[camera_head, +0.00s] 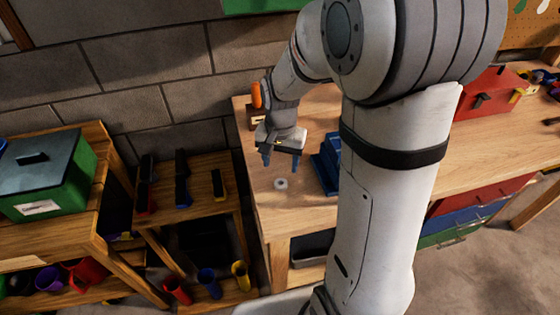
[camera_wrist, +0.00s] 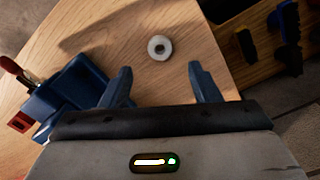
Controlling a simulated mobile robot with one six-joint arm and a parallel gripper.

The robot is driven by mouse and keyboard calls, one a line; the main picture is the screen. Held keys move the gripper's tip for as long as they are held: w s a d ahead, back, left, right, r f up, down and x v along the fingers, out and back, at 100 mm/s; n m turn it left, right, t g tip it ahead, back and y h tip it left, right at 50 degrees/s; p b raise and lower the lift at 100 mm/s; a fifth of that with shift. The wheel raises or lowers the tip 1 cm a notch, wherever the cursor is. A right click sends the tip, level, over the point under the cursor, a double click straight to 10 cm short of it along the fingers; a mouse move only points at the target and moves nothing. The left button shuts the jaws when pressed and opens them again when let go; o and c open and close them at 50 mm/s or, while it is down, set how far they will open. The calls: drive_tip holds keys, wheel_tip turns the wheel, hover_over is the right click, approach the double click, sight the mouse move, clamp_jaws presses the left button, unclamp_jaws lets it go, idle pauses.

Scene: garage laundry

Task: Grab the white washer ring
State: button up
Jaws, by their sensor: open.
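The white washer ring (camera_head: 281,184) lies flat on the wooden workbench top (camera_head: 300,215), near its left front corner. In the wrist view the ring (camera_wrist: 160,47) lies on bare wood, beyond the fingertips and roughly midway between them. My gripper (camera_head: 281,164) is open and empty, pointing down above the bench, behind the ring in the head view. Its two blue fingers also show in the wrist view (camera_wrist: 160,70), apart from the ring.
A blue vise-like object (camera_head: 328,162) stands on the bench just right of my gripper; it also shows in the wrist view (camera_wrist: 75,92). An orange-handled tool (camera_head: 256,95) stands at the back. A lower shelf with tools (camera_head: 182,180) is left. Wood around the ring is clear.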

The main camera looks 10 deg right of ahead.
sight(281, 178)
drive_tip(key=shift+w+d+f+p, duration=0.1)
drive_tip(key=shift+f+p, duration=0.25)
drive_tip(key=shift+f, duration=1.65)
drive_tip(key=shift+w+f+p, duration=0.1)
drive_tip(key=shift+f+p, duration=0.2)
drive_tip(key=shift+f, duration=1.7)
drive_tip(key=shift+s, duration=0.1)
drive_tip(key=shift+c, duration=0.2)
drive_tip(key=c, duration=1)
drive_tip(key=shift+r, duration=0.15)
